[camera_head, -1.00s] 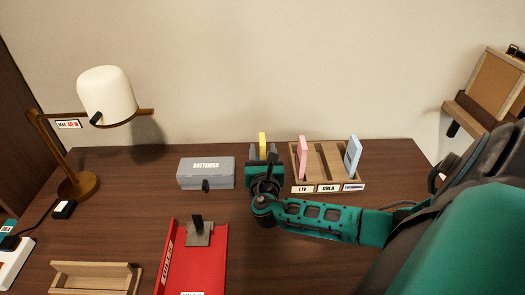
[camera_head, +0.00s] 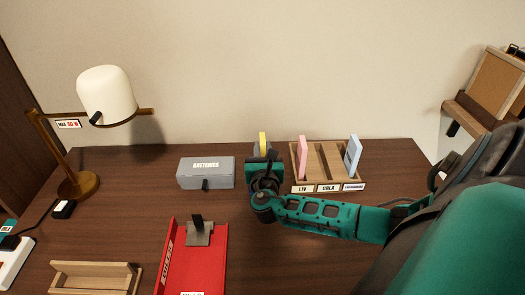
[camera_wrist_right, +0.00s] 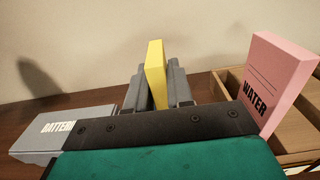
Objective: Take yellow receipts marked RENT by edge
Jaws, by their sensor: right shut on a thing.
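The yellow receipts (camera_head: 262,142) stand upright as a thin block at the back of the desk, between the batteries box and the wooden sorter. In the right wrist view the yellow block (camera_wrist_right: 156,74) stands between the grey fingers of my right gripper (camera_wrist_right: 158,88), which is shut on it by its sides. My right gripper (camera_head: 262,153) also shows in the head view, mostly hidden by my own wrist. No RENT mark is readable on the faces in view. My left gripper is not in view.
A wooden sorter (camera_head: 324,180) with labelled slots holds pink WATER receipts (camera_wrist_right: 279,80) and a blue block (camera_head: 352,157) to the right. A grey batteries box (camera_head: 206,172) is left. A red tray (camera_head: 190,270), lamp (camera_head: 106,95) and wooden holder (camera_head: 92,278) stand further left.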

